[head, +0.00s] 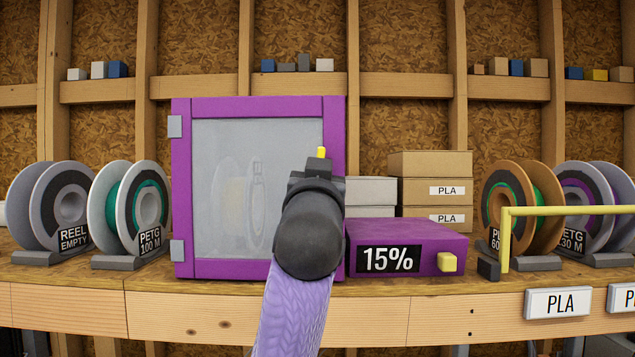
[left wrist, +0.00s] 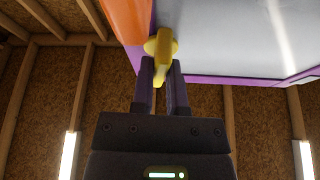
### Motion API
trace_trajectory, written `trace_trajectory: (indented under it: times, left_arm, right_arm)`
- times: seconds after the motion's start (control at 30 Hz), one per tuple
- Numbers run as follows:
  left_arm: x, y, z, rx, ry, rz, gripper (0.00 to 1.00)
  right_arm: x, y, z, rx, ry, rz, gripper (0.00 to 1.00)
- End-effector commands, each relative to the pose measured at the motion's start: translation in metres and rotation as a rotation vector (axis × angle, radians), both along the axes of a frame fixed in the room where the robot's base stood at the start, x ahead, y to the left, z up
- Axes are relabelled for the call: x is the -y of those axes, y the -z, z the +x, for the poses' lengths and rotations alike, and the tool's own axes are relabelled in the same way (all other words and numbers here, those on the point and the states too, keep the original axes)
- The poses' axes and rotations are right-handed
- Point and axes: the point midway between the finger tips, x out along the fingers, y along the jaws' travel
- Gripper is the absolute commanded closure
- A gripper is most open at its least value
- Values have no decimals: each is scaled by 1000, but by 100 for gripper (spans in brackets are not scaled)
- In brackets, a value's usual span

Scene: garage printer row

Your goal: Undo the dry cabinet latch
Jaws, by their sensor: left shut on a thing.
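The dry cabinet (head: 182,215) has a purple frame, a hazy clear door pane (head: 225,160) and grey hinges on its left side. Its door looks closed. A yellow latch (head: 321,152) is at the right edge of the door, mostly hidden behind my left gripper (head: 318,168). In the left wrist view the latch (left wrist: 158,46) has a round knob, and its lever hangs between the two fingers of my left gripper (left wrist: 162,78). The fingers are shut on the lever. My right gripper is in neither view.
A purple box reading 15% (head: 430,240), with a yellow button, sits right of the cabinet. Spools (head: 130,210) stand at the left and more spools (head: 520,205) at the right. A yellow bent bar (head: 506,235) stands near the right spools. Cartons (head: 435,165) are stacked behind.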

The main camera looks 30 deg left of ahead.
Motion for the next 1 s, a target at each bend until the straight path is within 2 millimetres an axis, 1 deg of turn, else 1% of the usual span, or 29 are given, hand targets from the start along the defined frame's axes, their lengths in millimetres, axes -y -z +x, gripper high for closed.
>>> trace_trajectory:
  times: [0.03, 0.3, 0.87, 0.9, 0.97, 1.0]
  left_arm:
    - [1, 2, 1, 9, 3, -21, 100]
    - [1, 1, 1, 57, 2, -96, 100]
    - [1, 0, 1, 70, 0, -117, 100]
    - [1, 0, 1, 70, 0, -117, 76]
    - [1, 0, 1, 70, 0, -116, 64]
    - [1, 0, 1, 70, 0, -116, 55]
  right_arm:
    - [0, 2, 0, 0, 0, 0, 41]
    - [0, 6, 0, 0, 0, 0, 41]
    - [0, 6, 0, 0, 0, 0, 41]
    - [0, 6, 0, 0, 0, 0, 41]
    - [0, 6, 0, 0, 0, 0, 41]
    - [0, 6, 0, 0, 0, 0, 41]
